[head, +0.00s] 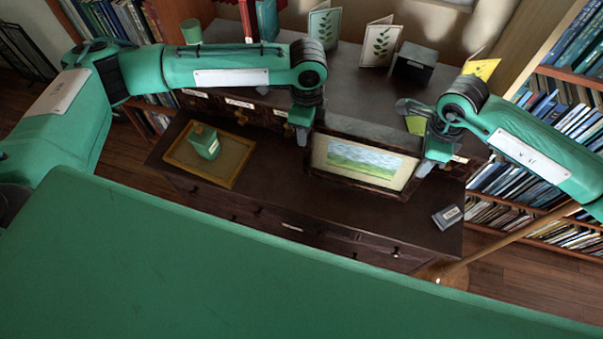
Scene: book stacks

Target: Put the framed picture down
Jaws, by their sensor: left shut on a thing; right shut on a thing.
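The framed picture (362,160) shows a painted green landscape inside a pale mat and a dark frame. It is upright and tilted slightly, over the dark cabinet top (290,208). My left gripper (303,134) is shut on the frame's upper left side. My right gripper (426,166) is shut on the frame's right side. I cannot tell whether the frame's bottom edge touches the cabinet top. The frame hides part of the drawers behind it.
A small grey box (447,216) lies at right. Greeting cards (380,43) and a dark box (414,64) stand on the raised back level. Bookshelves (565,125) are at right. The cabinet's front middle is clear.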

